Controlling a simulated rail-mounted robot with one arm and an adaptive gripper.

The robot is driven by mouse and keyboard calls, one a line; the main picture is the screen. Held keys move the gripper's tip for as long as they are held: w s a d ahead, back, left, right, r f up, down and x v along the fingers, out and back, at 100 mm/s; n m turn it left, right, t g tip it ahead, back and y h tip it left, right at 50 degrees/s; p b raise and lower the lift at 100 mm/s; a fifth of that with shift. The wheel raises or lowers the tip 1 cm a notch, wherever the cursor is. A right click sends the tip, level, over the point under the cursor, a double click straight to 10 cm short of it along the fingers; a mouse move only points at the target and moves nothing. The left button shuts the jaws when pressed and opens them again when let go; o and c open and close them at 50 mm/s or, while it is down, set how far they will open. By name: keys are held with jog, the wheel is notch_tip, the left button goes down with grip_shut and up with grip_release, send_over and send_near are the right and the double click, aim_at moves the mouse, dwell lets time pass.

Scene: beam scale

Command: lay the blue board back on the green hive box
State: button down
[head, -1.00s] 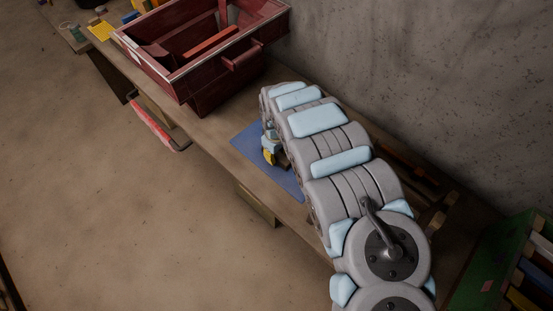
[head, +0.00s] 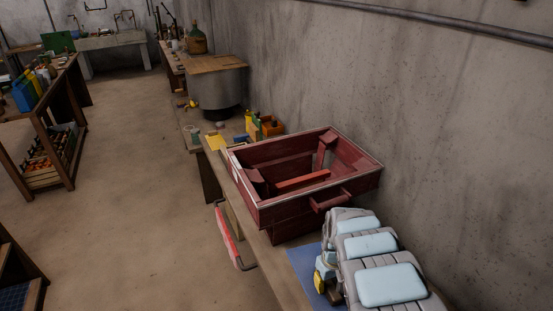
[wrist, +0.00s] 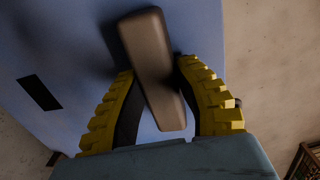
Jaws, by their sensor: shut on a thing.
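The blue board (head: 301,262) shows partly in the head view, at the lower middle beside the red box, with my arm hiding its right part. In the wrist view the blue board (wrist: 70,45) fills the upper left, with a dark slot and a brown handle (wrist: 152,60). My gripper (wrist: 156,78) has its yellow fingers on both sides of this handle, shut on it. My gripper (head: 324,285) is also partly seen in the head view. I cannot tell whether the board touches the bench. The green hive box is not clearly in view now.
A dark red open box (head: 290,213) with a side handle stands on the bench just beyond the board. A red-handled tool (head: 228,236) hangs at the bench's left edge. The concrete wall (head: 450,150) bounds the right. Open floor (head: 120,220) lies left.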

jog(key=w+a+r+m+p, duration=0.2)
jog(key=a+r, duration=0.6)
jog(key=r, duration=0.5)
jog(key=w+a+r+m+p, duration=0.1)
jog(key=w+a+r+p, duration=0.3)
jog(key=a+r, duration=0.4)
notch_tip(320, 180, up, 6)
jog(key=shift+w+a+r+m+p, duration=0.1)
jog(key=shift+w+a+m+p, duration=0.05)
jog(key=shift+m+p, duration=0.25)
